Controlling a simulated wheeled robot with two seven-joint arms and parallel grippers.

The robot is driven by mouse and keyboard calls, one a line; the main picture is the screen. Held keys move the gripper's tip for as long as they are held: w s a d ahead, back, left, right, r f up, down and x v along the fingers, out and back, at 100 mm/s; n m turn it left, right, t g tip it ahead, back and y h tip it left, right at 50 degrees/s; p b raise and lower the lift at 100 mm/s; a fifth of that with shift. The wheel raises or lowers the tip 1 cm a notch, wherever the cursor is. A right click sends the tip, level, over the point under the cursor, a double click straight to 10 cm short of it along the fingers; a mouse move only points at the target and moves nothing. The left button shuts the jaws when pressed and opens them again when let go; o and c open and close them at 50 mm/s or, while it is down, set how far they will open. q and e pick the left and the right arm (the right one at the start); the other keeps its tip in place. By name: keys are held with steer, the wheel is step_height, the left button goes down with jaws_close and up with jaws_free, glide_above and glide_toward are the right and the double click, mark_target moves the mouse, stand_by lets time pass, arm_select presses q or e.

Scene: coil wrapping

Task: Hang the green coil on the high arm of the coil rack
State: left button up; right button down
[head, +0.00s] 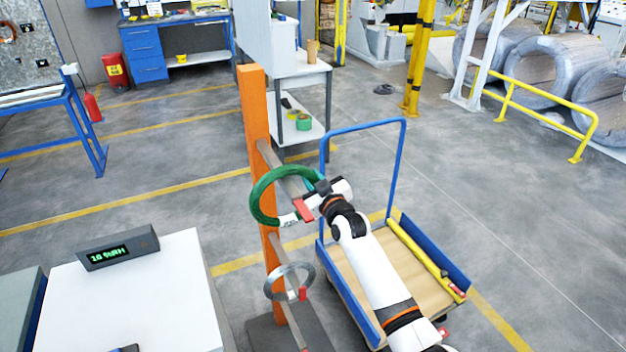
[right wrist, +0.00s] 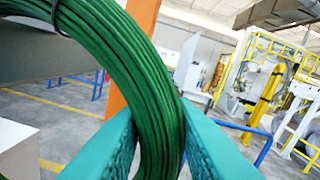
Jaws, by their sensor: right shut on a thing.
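The green coil (head: 257,203) is an upright ring at the orange coil rack (head: 254,105). My right gripper (head: 316,186) is shut on the coil's right upper side. In the right wrist view its teal fingers (right wrist: 160,145) lie on both sides of the green strands. The high arm (head: 287,184) of the rack is a grey bar with a red tip (head: 304,210). In the head view this bar crosses the ring's opening, and the tip shows in front of the coil. Whether the coil rests on the bar I cannot tell. My left gripper is not in view.
A grey coil (head: 268,285) hangs on the lower rack arm, which also has a red tip (head: 303,294). A blue-framed cart (head: 323,235) stands right of the rack under my right arm. A white table (head: 170,300) with a display box (head: 118,247) stands at left.

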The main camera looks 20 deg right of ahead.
steer(key=shift+r, duration=0.15)
steer(key=c, duration=1.1)
jaws_free()
steer(key=shift+s+f, duration=0.1)
steer(key=shift+f, duration=0.15)
steer(key=s+b, duration=0.2)
steer(key=s, duration=0.9)
steer(key=s+a+f+g, duration=0.1)
steer(key=s+f+g, duration=0.3)
steer(key=f, duration=0.9)
steer(key=s+f+m+g+b, duration=0.15)
steer(key=s+f, duration=0.45)
steer(key=f, duration=0.7)
steer(key=s+a+f+g, duration=0.1)
steer(key=s+f+g, duration=0.3)
steer(key=f, duration=0.9)
steer(key=s+f+g, duration=0.2)
steer(key=s+f, duration=0.5)
steer(key=s, duration=0.5)
steer(key=s+a+f+g, duration=0.1)
steer(key=s+f+g, duration=0.2)
steer(key=s, duration=0.9)
steer(key=s+a+f+g, duration=0.1)
steer(key=s+f+g, duration=0.1)
steer(key=s+f, duration=0.8)
steer(key=shift+s+f+g+h+b, duration=0.15)
steer(key=shift+s, duration=0.65)
steer(key=shift+s+f+g+h+b, duration=0.1)
steer(key=shift+s+f+h+b, duration=0.05)
steer(key=shift+s, duration=0.65)
